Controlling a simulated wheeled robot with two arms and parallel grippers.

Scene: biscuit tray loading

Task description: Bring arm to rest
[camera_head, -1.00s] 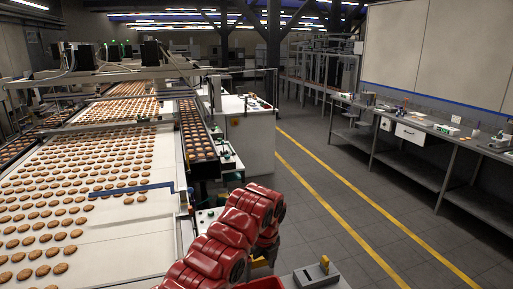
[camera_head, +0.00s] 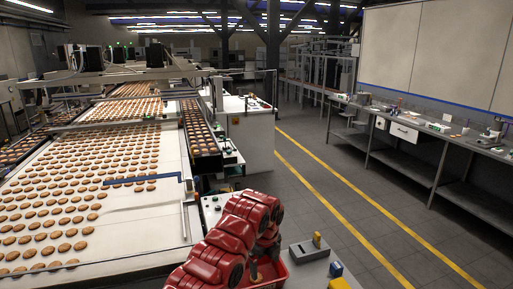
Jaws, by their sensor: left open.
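My red arm (camera_head: 245,225) comes up from the bottom edge, bends near the middle and folds down again. My left gripper (camera_head: 257,271) is small, dark and mostly hidden under the folded arm, above a red tray (camera_head: 287,272). It is open; I cannot make out anything between its fingers. The tray is cut off by the bottom edge, and most of its inside is hidden by the arm. My right gripper is not in view.
A white conveyor (camera_head: 150,222) with rows of biscuits runs along the left, crossed by a blue guide bar (camera_head: 145,181). A grey workbench (camera_head: 425,143) stands along the right wall. The floor (camera_head: 350,205) between yellow lines is clear.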

